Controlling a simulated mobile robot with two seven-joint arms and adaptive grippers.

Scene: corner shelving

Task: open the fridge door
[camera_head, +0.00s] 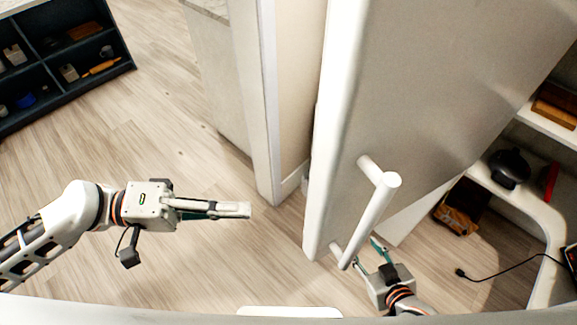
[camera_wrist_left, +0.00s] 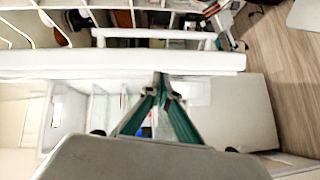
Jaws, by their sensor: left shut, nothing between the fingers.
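The fridge door (camera_head: 440,90) is a tall white panel at the right of the head view. Its white bar handle (camera_head: 372,218) stands out from the front. In the left wrist view the door's long edge (camera_wrist_left: 120,62) crosses the picture, with pale shelved space (camera_wrist_left: 100,108) beyond it, so the door looks ajar. My left gripper (camera_head: 246,210) is shut and empty, left of the door; its fingertips also show in the left wrist view (camera_wrist_left: 161,84). My right gripper (camera_head: 366,252) has its fingers spread beside the handle's lower end; contact is unclear.
A dark shelf unit (camera_head: 65,70) with small items stands at the far left. A pale wall end (camera_head: 262,110) is left of the door. White shelving (camera_head: 540,205) with a black pot (camera_head: 509,168) and a cable (camera_head: 510,270) is at the right. The wood floor around my left gripper is clear.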

